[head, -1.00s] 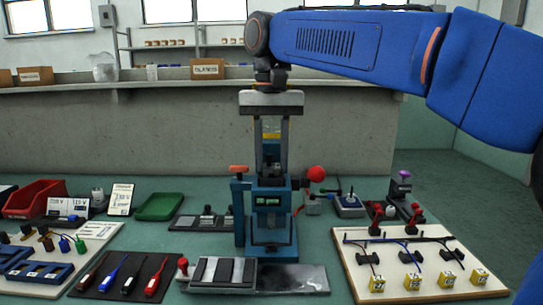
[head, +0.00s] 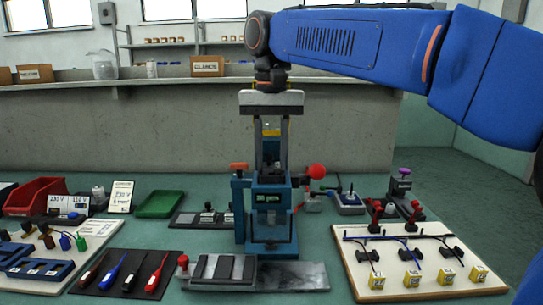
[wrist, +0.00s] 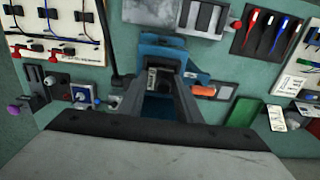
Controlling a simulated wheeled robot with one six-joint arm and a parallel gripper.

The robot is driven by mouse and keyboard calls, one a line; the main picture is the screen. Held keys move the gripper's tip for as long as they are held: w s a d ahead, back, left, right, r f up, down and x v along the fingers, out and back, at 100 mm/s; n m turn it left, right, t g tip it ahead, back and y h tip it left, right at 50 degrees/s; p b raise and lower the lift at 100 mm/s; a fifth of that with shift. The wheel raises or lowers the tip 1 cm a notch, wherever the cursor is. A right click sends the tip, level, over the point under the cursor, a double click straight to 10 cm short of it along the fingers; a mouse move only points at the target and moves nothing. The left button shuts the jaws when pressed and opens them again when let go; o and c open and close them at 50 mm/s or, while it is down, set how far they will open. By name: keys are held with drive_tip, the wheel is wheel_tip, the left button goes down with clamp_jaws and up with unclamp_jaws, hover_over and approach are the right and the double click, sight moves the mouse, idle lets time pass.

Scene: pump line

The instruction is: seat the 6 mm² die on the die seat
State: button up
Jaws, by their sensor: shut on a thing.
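My gripper (head: 270,166) points straight down over the teal press (head: 267,232), its fingertips at the top of the press frame. In the wrist view my gripper (wrist: 159,76) has a small dark grey block (wrist: 158,78) between its fingertips, which I take to be the 6 mm² die. The fingers and press frame hide most of the block. The die seat is not clearly visible inside the press, and I cannot tell whether the block touches it.
The press has an orange knob (head: 238,166) at left and a red ball handle (head: 316,171) at right. A dark rack (head: 188,222) and green tray (head: 160,204) lie to its left. A cable board (head: 345,262) lies right, a grey plate (head: 300,276) in front.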

drive_tip(key=o, duration=1.4)
drive_tip(key=shift+f, duration=0.1)
drive_tip(key=shift+r, duration=3.85)
clamp_jaws()
drive_tip(key=shift+f, duration=1.8)
